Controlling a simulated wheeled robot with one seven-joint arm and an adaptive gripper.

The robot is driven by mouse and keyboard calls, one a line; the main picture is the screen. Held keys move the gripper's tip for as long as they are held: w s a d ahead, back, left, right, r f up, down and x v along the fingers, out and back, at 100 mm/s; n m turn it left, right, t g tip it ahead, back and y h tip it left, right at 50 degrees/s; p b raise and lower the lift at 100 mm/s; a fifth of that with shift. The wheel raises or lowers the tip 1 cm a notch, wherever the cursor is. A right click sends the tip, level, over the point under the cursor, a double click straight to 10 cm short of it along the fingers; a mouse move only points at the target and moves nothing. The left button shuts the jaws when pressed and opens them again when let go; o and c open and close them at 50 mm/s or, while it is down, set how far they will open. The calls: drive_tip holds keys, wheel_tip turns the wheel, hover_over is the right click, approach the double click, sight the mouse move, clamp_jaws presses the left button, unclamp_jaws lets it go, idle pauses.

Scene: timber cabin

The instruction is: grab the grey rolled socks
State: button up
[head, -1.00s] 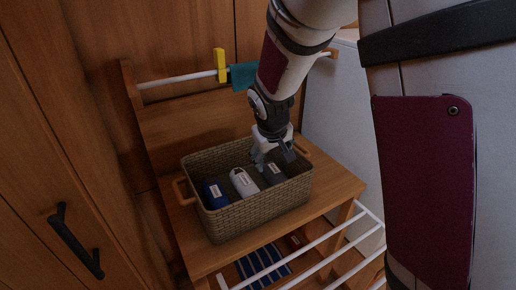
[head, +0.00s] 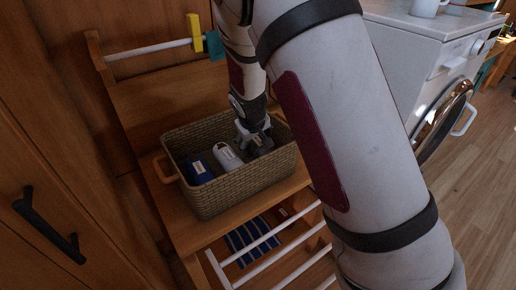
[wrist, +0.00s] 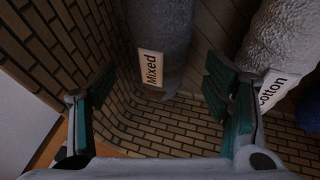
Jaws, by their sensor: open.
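The grey rolled socks (wrist: 160,35), labelled "Mixed", lie in the woven basket (head: 235,190) at its right side. In the wrist view they extend from the top edge down between my open fingers. My gripper (wrist: 160,88) is open, its teal-padded fingers on either side of the grey roll, with no clear contact seen. In the head view my gripper (head: 254,142) points down inside the basket and hides much of the grey roll.
White socks (head: 228,156) labelled "Cotton" (wrist: 285,40) lie beside the grey ones, and blue socks (head: 200,170) beyond them. The basket walls are close around my fingers. The basket stands on a wooden bench (head: 184,228). A white washing machine (head: 425,45) stands at right.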

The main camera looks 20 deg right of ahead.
sight(256, 142)
drive_tip(key=shift+x, duration=2.05)
drive_tip(key=shift+w+a, duration=0.1)
drive_tip(key=shift+w, duration=0.05)
drive_tip(key=c, duration=1.3)
